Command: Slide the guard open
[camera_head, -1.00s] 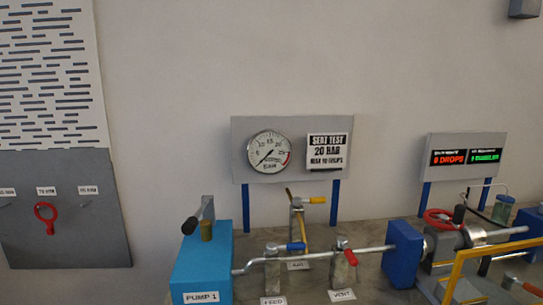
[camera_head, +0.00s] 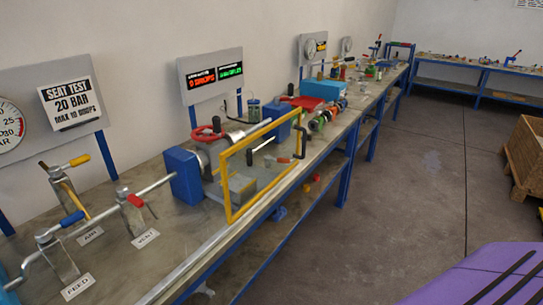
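The guard is a clear panel in a yellow frame (camera_head: 226,184). It stands upright along the bench's front side, in front of a grey vessel or valve body (camera_head: 213,152) with a red handwheel (camera_head: 207,132). A dark upright handle (camera_head: 300,142) shows at the frame's right end. The guard covers part of the test rig between two blue blocks, the nearer one (camera_head: 183,176) at its left. Neither of my grippers is in view.
The bench (camera_head: 150,262) runs away to the upper right. Feed (camera_head: 62,258), air and vent (camera_head: 136,212) valves stand at the near left. A purple surface (camera_head: 470,280) fills the lower right. Grey floor (camera_head: 410,170) is open beside the bench; a wooden crate (camera_head: 525,160) stands at right.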

